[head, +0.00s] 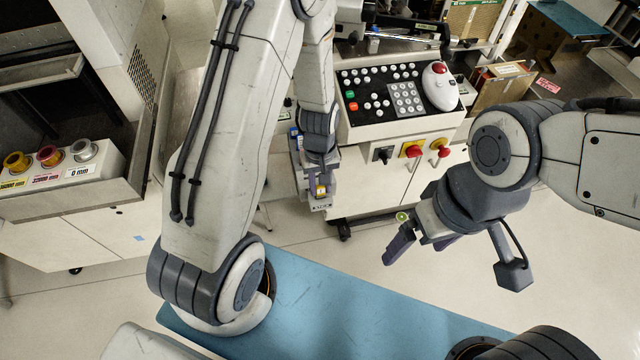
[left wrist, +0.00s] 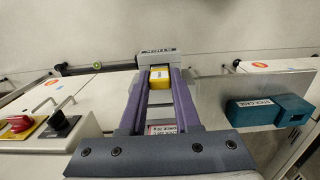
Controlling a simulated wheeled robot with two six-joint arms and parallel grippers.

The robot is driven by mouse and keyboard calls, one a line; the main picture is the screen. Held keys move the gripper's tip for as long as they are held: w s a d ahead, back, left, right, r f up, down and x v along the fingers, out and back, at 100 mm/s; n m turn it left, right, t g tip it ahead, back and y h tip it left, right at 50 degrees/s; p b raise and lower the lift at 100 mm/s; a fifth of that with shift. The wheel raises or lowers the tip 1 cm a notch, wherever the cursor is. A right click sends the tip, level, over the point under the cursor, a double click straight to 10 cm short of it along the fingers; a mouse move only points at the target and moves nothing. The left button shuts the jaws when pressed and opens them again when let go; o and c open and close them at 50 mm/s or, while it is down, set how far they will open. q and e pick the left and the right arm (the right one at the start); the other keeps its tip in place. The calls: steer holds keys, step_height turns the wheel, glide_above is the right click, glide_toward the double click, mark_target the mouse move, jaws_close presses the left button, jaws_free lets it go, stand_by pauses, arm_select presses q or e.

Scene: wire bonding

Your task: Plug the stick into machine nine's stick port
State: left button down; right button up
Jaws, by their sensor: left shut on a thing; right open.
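My left gripper (head: 319,188) hangs beside the white machine's side, left of its control panel. It is shut on a small yellow stick (head: 321,190). In the left wrist view the yellow stick (left wrist: 160,77) sits between the purple fingertips. Its far end meets a grey block (left wrist: 155,58) with a white label. I cannot tell whether the stick is inside the block or only against it. The grey block (head: 321,205) also shows below the fingertips in the head view.
Red and black knobs (head: 411,150) stick out below. A teal box (left wrist: 265,110) lies right of the fingers. A blue surface (head: 350,312) is in front; colored knobs stand left.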

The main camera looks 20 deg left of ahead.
arm_select(q)
steer(key=shift+f, duration=0.4)
steer(key=c, duration=0.5)
jaws_free()
steer(key=shift+c, duration=0.2)
steer(key=shift+r, duration=0.1)
steer(key=r, duration=1)
steer(key=shift+w+a+r, duration=0.15)
steer(key=shift+w, duration=0.05)
